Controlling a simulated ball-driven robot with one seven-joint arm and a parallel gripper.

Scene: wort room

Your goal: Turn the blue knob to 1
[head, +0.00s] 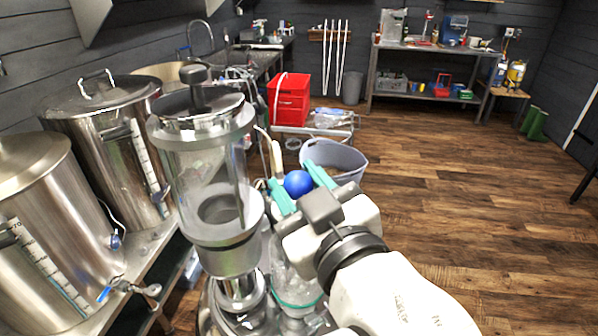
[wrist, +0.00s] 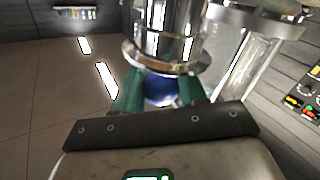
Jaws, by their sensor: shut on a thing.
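The blue knob (head: 298,183) is a round ball just right of a clear glass cylinder with metal fittings. My gripper (head: 294,176) has its two teal fingers on either side of the knob and is shut on it. In the wrist view the knob (wrist: 160,93) shows between the teal fingers (wrist: 161,86), below a metal flange, and is partly hidden by the gripper body. No number or pointer can be read at the knob, so its setting cannot be told.
The glass cylinder (head: 205,180) stands close left of my gripper. Steel kettles (head: 95,135) with valves line the left side. The wooden floor (head: 450,200) at right is clear.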

